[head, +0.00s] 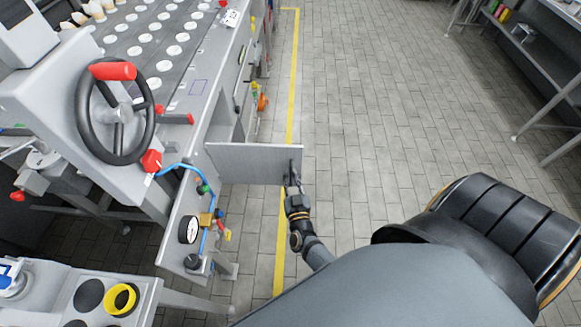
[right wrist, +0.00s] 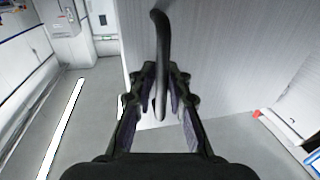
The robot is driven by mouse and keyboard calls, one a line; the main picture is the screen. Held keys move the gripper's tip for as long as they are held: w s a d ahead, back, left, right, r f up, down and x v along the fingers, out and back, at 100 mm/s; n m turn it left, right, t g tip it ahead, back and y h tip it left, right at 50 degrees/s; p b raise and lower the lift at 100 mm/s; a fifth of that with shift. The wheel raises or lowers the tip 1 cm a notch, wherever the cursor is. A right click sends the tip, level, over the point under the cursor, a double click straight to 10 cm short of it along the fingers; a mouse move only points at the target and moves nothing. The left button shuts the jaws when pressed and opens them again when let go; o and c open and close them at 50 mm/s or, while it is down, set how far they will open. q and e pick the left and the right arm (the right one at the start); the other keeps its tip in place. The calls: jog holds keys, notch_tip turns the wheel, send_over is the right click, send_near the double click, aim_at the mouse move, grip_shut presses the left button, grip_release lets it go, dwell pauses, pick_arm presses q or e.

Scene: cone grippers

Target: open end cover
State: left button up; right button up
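The end cover (head: 245,160) is a flat grey panel. It stands swung out from the machine's side, roughly square to it, with a dark gap behind its hinged edge. Its black handle (right wrist: 159,45) is a curved bar near the free edge. My right gripper (head: 292,185) is at that edge. In the right wrist view, the right gripper's fingers (right wrist: 161,80) lie close on both sides of the handle and appear shut on it. The cover's face also fills the right of that view (right wrist: 225,65). My left gripper is not in view.
The grey machine (head: 155,30) with a black handwheel (head: 115,120) stands at left. A gauge (head: 188,229) and blue hose are near the cover. A yellow floor line (head: 291,80) runs along the machine. The tiled floor right of it is clear up to a bench (head: 535,60).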

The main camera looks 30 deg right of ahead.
aim_at(289, 150)
jog(key=shift+o, duration=1.2)
notch_tip(289, 150, up, 10)
jog(key=shift+w, duration=0.1)
